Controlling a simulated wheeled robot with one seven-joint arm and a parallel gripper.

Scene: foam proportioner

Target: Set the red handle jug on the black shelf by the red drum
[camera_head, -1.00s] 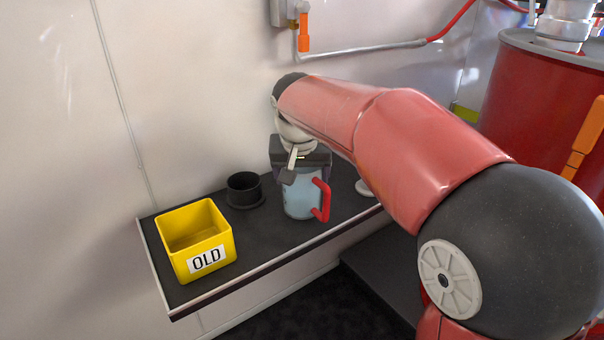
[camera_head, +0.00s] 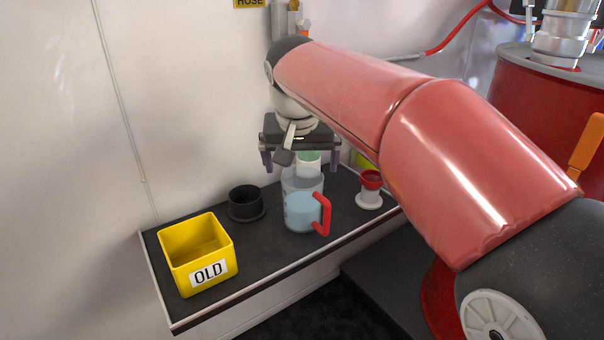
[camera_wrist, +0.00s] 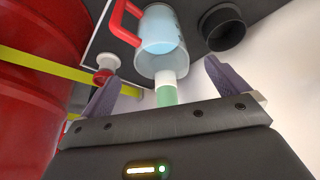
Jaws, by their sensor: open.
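The red handle jug (camera_head: 303,203) is clear with a pale blue fill and stands upright on the black shelf (camera_head: 262,262). Its red handle points right in the head view. It also shows in the wrist view (camera_wrist: 163,35). My gripper (camera_head: 300,160) is open and empty above the jug, fingers spread wide and apart from it; its fingers also show in the wrist view (camera_wrist: 160,88). The red drum (camera_head: 535,125) is at the right, partly hidden by my arm.
A yellow bin (camera_head: 197,255) marked OLD stands at the shelf's left end. A black cup (camera_head: 245,203) is between bin and jug. A red and white fitting (camera_head: 370,190) stands right of the jug. Bare shelf lies in front of the black cup.

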